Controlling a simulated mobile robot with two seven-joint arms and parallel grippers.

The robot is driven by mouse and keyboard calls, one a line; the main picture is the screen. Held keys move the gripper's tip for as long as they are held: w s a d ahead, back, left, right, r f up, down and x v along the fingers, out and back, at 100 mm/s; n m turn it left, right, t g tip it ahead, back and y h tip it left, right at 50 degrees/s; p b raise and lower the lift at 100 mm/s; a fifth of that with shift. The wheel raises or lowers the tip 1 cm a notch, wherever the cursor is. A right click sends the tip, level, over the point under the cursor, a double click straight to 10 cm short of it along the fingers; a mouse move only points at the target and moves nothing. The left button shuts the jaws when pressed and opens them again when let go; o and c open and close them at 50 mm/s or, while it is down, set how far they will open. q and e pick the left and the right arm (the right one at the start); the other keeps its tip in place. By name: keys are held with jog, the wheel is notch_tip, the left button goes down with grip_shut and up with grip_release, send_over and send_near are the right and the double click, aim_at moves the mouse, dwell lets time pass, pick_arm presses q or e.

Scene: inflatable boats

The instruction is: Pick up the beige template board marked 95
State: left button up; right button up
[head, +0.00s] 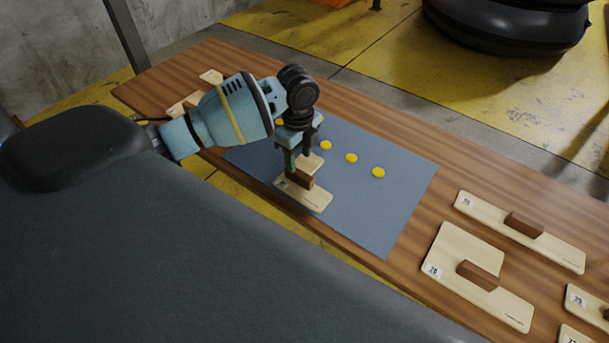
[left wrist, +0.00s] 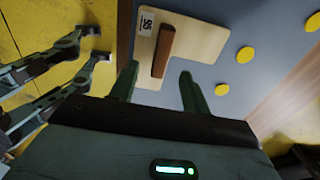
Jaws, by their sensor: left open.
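The beige template board marked 95 (left wrist: 205,40) lies flat on the blue-grey mat (head: 392,205). Its white label (left wrist: 146,22) and brown bar handle (left wrist: 163,50) show in the left wrist view. In the head view the board (head: 314,198) is partly covered by my left gripper (head: 295,170). The left gripper points down and is open, with its fingers at the handle. In the left wrist view the handle's near end lies between the fingertips (left wrist: 158,76). Contact with the handle cannot be told.
Several yellow discs, one of them here (head: 351,158), lie on the mat beside the board. More beige boards with brown handles lie on the wooden table (head: 420,160), including one at the right (head: 465,250). A black inflatable (head: 505,25) stands beyond the table.

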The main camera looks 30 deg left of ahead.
aim_at(300, 172)
pick_arm(q)
jog(key=shift+s+f, duration=0.1)
jog(key=shift+f, duration=1.3)
jog(key=f, duration=0.4)
jog(key=shift+w+f, duration=0.25)
jog(key=shift+f, duration=0.15)
pick_arm(e)
jog(key=shift+w+a+r, duration=0.1)
jog(key=shift+w, duration=0.15)
pick_arm(q)
grip_shut()
pick_arm(e)
jog(key=shift+s, duration=0.1)
